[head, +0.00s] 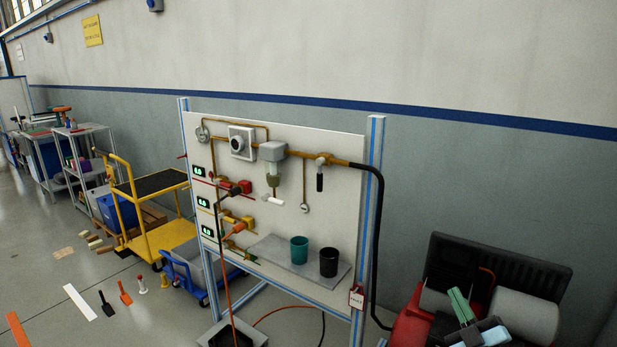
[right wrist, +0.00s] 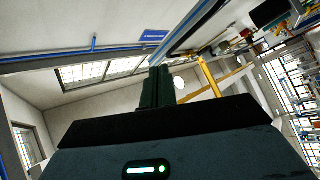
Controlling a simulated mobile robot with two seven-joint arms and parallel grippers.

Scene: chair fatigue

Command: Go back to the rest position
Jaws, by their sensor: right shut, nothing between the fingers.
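My right gripper (head: 459,298) shows at the lower right of the head view as a pair of pale green fingers close together. It is shut and empty, with nothing at its tips. In the right wrist view its dark fingers (right wrist: 157,84) stand side by side, pointing towards the upper wall and windows. It is apart from the test panel (head: 340,180), to the right of it. My left gripper is not in view.
The panel's shelf (head: 272,257) holds a teal cup (head: 299,250) and a black cup (head: 328,262). A black hose (head: 378,230) hangs at the panel's right edge. A red and black case (head: 500,262) lies behind my right gripper. A yellow cart (head: 170,238) stands left.

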